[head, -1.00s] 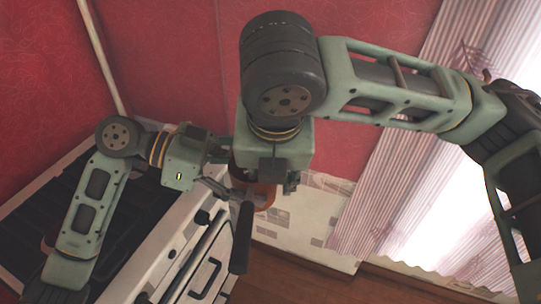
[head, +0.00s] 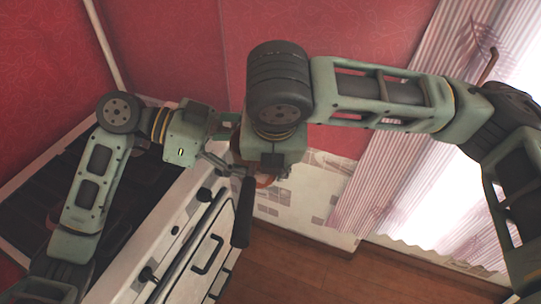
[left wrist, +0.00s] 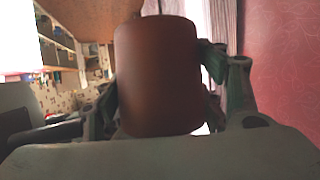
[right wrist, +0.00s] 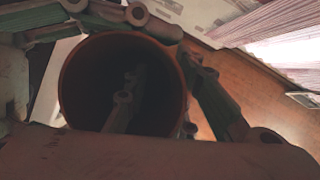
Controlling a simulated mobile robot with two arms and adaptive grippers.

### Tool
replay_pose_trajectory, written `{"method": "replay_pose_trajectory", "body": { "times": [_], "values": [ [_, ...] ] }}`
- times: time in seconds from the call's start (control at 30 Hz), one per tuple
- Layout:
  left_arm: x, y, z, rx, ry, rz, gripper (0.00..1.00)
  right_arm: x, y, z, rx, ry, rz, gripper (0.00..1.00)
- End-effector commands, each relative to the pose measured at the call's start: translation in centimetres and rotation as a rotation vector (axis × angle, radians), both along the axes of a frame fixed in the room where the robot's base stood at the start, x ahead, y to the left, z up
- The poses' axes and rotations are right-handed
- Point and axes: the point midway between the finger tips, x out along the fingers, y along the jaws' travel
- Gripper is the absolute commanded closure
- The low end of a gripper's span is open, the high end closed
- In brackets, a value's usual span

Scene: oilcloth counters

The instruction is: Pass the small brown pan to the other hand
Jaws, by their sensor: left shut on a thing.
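The small brown pan (head: 265,182) hangs in the air between my two grippers, mostly hidden in the head view. My left gripper (left wrist: 160,78) is shut on it; the left wrist view shows the pan's brown side (left wrist: 158,75) between the fingers. My right gripper (right wrist: 160,82) is at the pan's open mouth. In the right wrist view one finger shows inside the dark opening and the other outside the rim (right wrist: 184,88), with space between them. A black bar (head: 242,212), perhaps the pan's handle, hangs beside the pan.
A white stove (head: 185,235) with a dark top and front handles stands below my left arm. Red walls (head: 165,50) rise behind. A pink curtain and bright window (head: 430,215) are at the right. Wooden floor (head: 310,270) lies below.

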Motion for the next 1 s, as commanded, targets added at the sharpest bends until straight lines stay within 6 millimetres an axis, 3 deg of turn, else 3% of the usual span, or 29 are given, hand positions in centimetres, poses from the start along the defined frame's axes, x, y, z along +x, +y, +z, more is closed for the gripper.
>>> {"method": "replay_pose_trajectory", "body": {
  "times": [0.23, 0.7, 0.73, 1.0],
  "values": [
    [0.01, -0.08, 0.18, -0.005, -0.002, 0.0, 0.85, -0.04, 0.14, 0.09, 0.004, 0.0, 0.003, 1.0],
    [-0.09, -0.29, 0.12, -0.006, -0.001, -0.004, 0.85, -0.18, 0.46, 0.24, 0.01, -0.002, 0.01, 1.0],
    [-0.09, -0.3, 0.12, -0.005, -0.001, -0.004, 0.33, -0.12, 0.49, 0.39, 0.013, -0.005, 0.008, 1.0],
    [-0.05, -0.12, 0.07, -0.002, 0.0, -0.001, 0.13, -0.01, 0.23, 0.25, 0.007, -0.003, 0.004, 1.0]
  ]
}}
